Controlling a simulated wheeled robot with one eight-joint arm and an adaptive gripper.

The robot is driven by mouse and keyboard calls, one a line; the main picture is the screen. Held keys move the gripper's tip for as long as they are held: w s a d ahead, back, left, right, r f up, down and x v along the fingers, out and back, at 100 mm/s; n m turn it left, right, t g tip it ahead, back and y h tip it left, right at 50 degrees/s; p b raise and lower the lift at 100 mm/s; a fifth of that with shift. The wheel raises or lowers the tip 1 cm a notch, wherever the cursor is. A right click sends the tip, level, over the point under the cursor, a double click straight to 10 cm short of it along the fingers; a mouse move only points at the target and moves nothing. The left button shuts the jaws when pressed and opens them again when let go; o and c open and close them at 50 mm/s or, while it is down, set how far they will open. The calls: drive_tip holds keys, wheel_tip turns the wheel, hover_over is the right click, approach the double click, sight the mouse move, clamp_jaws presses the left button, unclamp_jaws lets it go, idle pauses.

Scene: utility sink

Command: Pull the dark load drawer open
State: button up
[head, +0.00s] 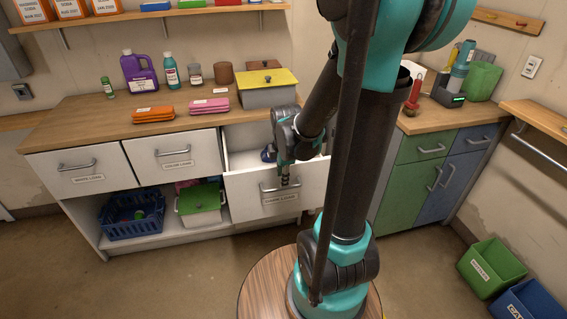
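The dark load drawer (242,188) is the white drawer at the right of the counter front. It stands pulled out, with its front well ahead of the other drawers and part of its inside showing. Its label sits below a grey bar handle (268,188). My gripper (287,181) points down at the drawer front, at the handle. From this view I cannot tell whether the fingers are closed around the bar. A small dark blue item (268,153) lies inside the drawer. My arm hides the drawer's right part.
The white load drawer (85,180) and color load drawer (175,165) are shut. Below are a blue basket (132,224) and a green-lidded box (199,204). Green and blue bins (490,268) stand at the right. The floor at front left is clear.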

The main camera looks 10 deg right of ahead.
wheel_tip(320, 180, up, 7)
drive_tip(key=s, duration=0.1)
drive_tip(key=shift+s, duration=0.25)
idle(0.5)
drive_tip(key=s+d+f+m+t, duration=0.1)
drive_tip(key=s+f+m, duration=0.6)
drive_tip(key=m, duration=1.1)
drive_tip(key=shift+s+d+t, duration=0.3)
drive_tip(key=shift+s+t, duration=0.2)
drive_tip(key=shift+s, duration=0.25)
